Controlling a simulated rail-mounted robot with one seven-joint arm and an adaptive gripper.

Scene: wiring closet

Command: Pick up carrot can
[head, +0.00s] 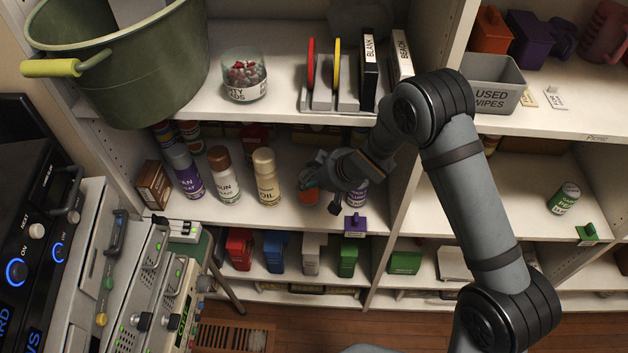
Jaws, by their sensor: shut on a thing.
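An orange can (308,197), which fits the carrot can, stands on the middle shelf, right of the spray cans. My gripper (312,186) reaches into this shelf bay from the right and is shut on the orange can. The gripper and wrist cover part of the can, and its label is too small to read. I cannot tell whether its base is touching the shelf.
Spray cans, including one marked OIL (266,178), stand close on the left. A purple-labelled can (358,193) is just right of my wrist. The shelf board above, with its disc rack (343,98), and an upright divider (400,205) bound the bay.

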